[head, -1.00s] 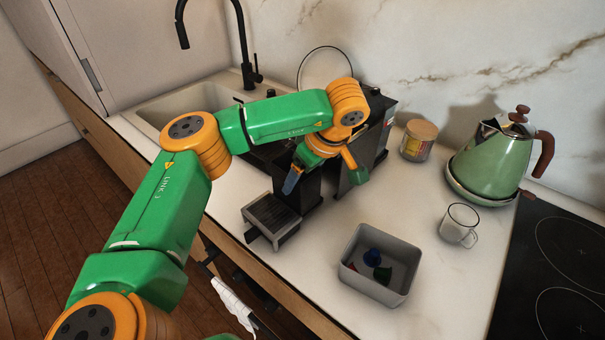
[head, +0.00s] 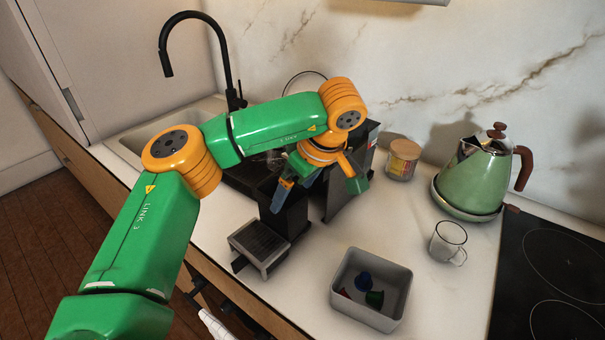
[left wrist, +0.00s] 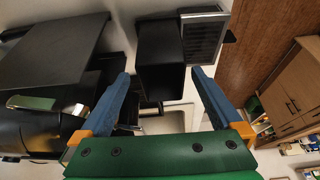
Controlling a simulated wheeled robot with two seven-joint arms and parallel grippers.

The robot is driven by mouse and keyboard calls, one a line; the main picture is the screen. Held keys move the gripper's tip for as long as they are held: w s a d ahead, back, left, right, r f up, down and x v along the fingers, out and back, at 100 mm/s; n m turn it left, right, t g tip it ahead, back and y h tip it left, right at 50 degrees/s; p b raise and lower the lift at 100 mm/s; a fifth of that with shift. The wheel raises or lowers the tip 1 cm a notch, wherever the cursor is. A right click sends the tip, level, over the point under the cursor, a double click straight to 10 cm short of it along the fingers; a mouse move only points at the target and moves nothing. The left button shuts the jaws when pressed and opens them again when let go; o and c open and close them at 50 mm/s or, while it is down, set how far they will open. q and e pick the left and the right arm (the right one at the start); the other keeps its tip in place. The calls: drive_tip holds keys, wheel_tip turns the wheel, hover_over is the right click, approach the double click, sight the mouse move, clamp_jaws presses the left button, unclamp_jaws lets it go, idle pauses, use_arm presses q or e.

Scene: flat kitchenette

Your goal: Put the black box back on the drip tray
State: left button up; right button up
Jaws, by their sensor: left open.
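The black box (head: 291,219) stands upright on the counter beside the drip tray (head: 246,235), which has a dark grille in a light metal frame. In the left wrist view the box (left wrist: 160,48) is right against or very near the tray (left wrist: 203,38). My left gripper (head: 317,198) is open and empty above the box. One blue finger overlaps the box in the head view; the other is over towards the coffee machine (head: 350,178). In the left wrist view the fingertips (left wrist: 160,73) appear on either side of the box; their depth is unclear. My right gripper is out of view.
A grey bin (head: 371,260) with small coloured capsules stands in front. A glass mug (head: 448,241), a green kettle (head: 474,178) and a lidded jar (head: 402,159) are to the right. The sink and black tap (head: 228,75) are behind left. The counter edge is close to the tray.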

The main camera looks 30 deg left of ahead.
use_arm(q)
drive_tip(key=p+v, duration=0.1)
drive_tip(key=v, duration=0.6)
drive_tip(key=shift+d+r, duration=0.2)
drive_tip(key=shift+r, duration=0.2)
drive_tip(key=shift+s, duration=0.1)
